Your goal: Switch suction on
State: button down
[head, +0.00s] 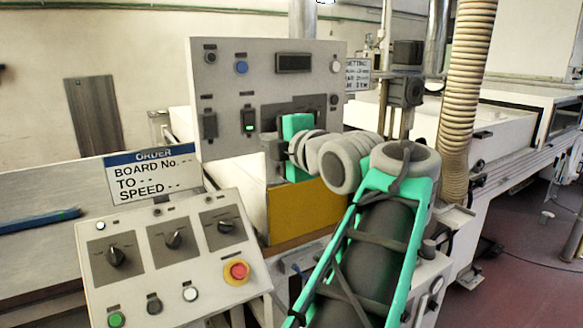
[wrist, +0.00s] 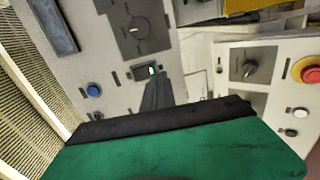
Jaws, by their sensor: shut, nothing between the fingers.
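The upright grey control panel (head: 285,75) carries two rocker switches. The right one, a rocker with a lit green lamp (head: 249,122), also shows lit in the wrist view (wrist: 152,71). The left one is a dark rocker (head: 209,125) with no light visible; my fingers seem to cover it in the wrist view. The labels are too small to read, so I cannot tell which is suction. My gripper (head: 270,150) is shut and empty, to the lower right of the lit rocker. In the wrist view its fingertips (wrist: 155,82) appear just below the lit rocker; contact cannot be told.
The panel also has a blue button (head: 241,68), a dark display (head: 293,62) and a white button (head: 335,66). A sloped console (head: 170,265) with several knobs and a red-yellow emergency stop (head: 236,271) stands below. An order sign (head: 153,176) stands behind it. A ribbed hose (head: 466,90) hangs at right.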

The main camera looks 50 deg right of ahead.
jog(key=f+p+v, duration=0.2)
jog(key=p+v, duration=0.4)
jog(key=v, duration=0.2)
jog(key=shift+p, duration=0.3)
jog(key=shift+s+a, duration=0.1)
